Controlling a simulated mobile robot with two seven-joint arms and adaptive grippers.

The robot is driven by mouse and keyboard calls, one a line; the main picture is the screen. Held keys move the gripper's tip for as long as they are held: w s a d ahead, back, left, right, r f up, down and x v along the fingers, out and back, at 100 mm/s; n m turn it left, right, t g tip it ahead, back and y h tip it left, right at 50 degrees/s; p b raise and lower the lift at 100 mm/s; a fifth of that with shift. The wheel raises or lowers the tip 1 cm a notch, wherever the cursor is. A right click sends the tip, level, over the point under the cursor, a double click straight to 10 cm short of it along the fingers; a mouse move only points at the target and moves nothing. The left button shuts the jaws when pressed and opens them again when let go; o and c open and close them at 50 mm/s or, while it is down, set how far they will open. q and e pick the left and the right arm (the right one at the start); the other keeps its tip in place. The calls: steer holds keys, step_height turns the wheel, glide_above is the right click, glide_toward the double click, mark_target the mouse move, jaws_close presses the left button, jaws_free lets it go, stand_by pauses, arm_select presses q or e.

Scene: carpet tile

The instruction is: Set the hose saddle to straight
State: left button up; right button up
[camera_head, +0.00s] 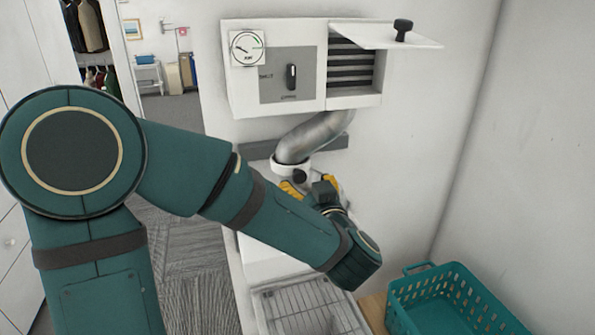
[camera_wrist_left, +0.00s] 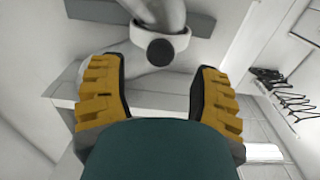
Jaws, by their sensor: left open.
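The hose saddle (camera_head: 281,168) is a white collar around the lower end of a grey metal hose (camera_head: 312,138), with a black round knob on its front. In the left wrist view the saddle (camera_wrist_left: 178,43) and its dark knob (camera_wrist_left: 160,52) sit just beyond and between my fingertips. My left gripper (camera_head: 312,187) has yellow fingers spread apart just below the saddle. In the left wrist view the gripper (camera_wrist_left: 157,75) is open and empty, with a visible gap on both sides of the knob. My own arm hides part of the area below the hose. My right gripper is out of view.
A white wall unit (camera_head: 243,92) with a dial gauge (camera_head: 247,48), a black handle (camera_head: 291,77) and a raised flap (camera_head: 385,36) hangs above. A grey rail (camera_head: 335,143) runs behind the hose. A wire rack (camera_head: 300,305) and a teal basket (camera_head: 450,300) stand below.

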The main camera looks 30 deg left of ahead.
mark_target(301, 177)
arm_select(q)
steer(key=x, duration=0.6)
steer(key=shift+w+a, duration=0.15)
steer(key=shift+w, duration=0.05)
jaws_close()
